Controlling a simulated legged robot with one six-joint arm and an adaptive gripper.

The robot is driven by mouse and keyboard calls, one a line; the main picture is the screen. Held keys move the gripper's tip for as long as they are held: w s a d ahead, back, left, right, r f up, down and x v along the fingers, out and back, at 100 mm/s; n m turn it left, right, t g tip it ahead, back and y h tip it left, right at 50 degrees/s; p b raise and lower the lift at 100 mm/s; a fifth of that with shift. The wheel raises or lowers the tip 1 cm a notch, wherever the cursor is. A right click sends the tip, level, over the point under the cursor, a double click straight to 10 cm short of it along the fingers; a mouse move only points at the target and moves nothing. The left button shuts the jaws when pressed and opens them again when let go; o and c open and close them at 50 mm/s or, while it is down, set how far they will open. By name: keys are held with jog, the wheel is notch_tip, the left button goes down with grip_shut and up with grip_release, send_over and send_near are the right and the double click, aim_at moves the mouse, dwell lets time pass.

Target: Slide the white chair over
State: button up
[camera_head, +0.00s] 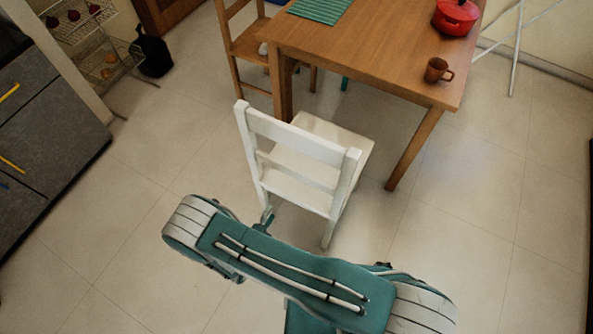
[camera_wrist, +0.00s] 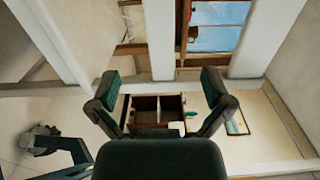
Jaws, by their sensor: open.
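The white chair (camera_head: 300,150) stands upright on the floor in the head view, its slatted back toward me and its seat toward the wooden table (camera_head: 370,45). My arm covers the floor just in front of it. A small teal part at the end of my arm shows low beside the chair's near left leg; whether it touches is unclear. In the wrist view my gripper (camera_wrist: 160,84) has its two dark green fingers spread apart with nothing gripped between them. Pale beams cross that view close by; I cannot tell which parts of the chair they are.
A brown mug (camera_head: 437,71) and a red pot (camera_head: 456,17) stand on the table. A wooden chair (camera_head: 246,42) is at its left side. Grey drawers (camera_head: 50,115) and a dark jug (camera_head: 152,54) are at left. The floor right of the white chair is clear.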

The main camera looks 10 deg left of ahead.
aim_at(293, 174)
jog(key=x, duration=1.5)
jog(key=shift+w+a+f, duration=0.1)
jog(key=shift+w+a, duration=0.05)
jog(key=shift+w, duration=0.4)
jog(key=shift+d, duration=0.25)
jog(key=c, duration=1.3)
